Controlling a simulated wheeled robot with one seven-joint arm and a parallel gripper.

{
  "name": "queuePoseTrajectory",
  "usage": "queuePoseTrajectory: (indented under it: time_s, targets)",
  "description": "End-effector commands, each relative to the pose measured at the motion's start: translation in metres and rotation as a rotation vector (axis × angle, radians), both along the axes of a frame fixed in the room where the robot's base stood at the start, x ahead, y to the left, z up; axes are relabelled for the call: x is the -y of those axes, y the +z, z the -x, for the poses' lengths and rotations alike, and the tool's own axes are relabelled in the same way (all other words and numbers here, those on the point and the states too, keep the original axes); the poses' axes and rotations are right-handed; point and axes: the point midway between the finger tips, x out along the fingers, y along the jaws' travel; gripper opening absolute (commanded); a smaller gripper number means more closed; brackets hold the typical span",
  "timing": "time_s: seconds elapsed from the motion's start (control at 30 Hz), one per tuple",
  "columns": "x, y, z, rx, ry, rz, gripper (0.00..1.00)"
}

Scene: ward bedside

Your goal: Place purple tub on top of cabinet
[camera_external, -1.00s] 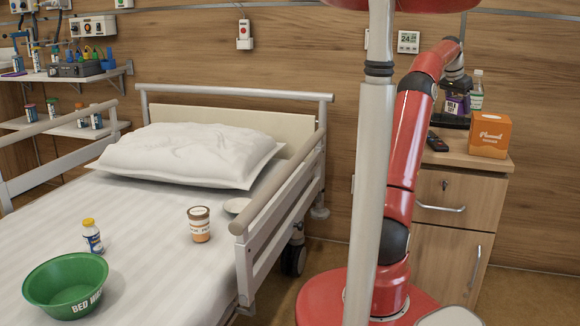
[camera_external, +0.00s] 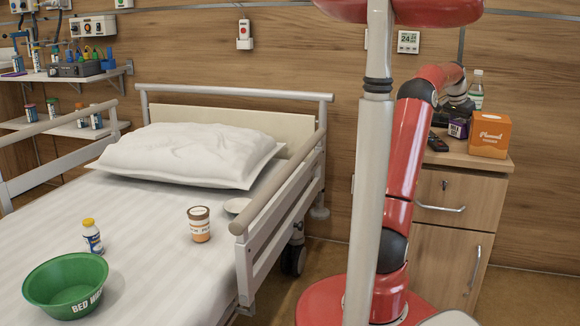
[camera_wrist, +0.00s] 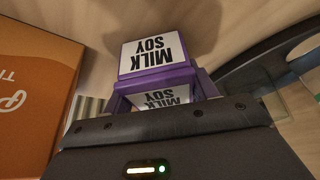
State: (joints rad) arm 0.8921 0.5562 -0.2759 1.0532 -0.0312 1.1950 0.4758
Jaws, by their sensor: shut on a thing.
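The purple tub (camera_external: 458,129) with a white label is at the top of the wooden cabinet (camera_external: 445,255), left of the orange box. In the wrist view the tub (camera_wrist: 150,73) shows its "MILK SOY" labels right in front of my gripper (camera_wrist: 160,100). My gripper is shut on the tub. In the external view my arm comes down over the cabinet, and the gripper is partly hidden behind it. The tub is at or very near the cabinet top; I cannot tell whether its base touches.
An orange box (camera_external: 490,135) stands close to the tub's right and also shows in the wrist view (camera_wrist: 38,85). A dark remote (camera_external: 437,142) lies to the left. A clear bottle (camera_external: 476,92) stands behind. The bed (camera_external: 150,220) is left of my arm.

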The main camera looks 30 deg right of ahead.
Motion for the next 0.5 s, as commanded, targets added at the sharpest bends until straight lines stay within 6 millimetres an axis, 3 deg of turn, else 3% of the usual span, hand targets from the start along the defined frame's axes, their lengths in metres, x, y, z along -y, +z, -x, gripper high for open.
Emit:
queuePoseTrajectory:
  time_s: [0.1,0.13,0.27,0.5]
  targets:
    - [0.0,-0.0034,-0.0001,0.0,0.0,0.0,0.3]
    - [-0.0001,-0.0033,-0.0001,0.0,0.0,0.0,0.6]
    - [0.0,-0.0029,-0.0002,0.0,0.0,-0.001,0.78]
    - [0.0,-0.0028,-0.0002,0.0,0.0,-0.001,0.8]
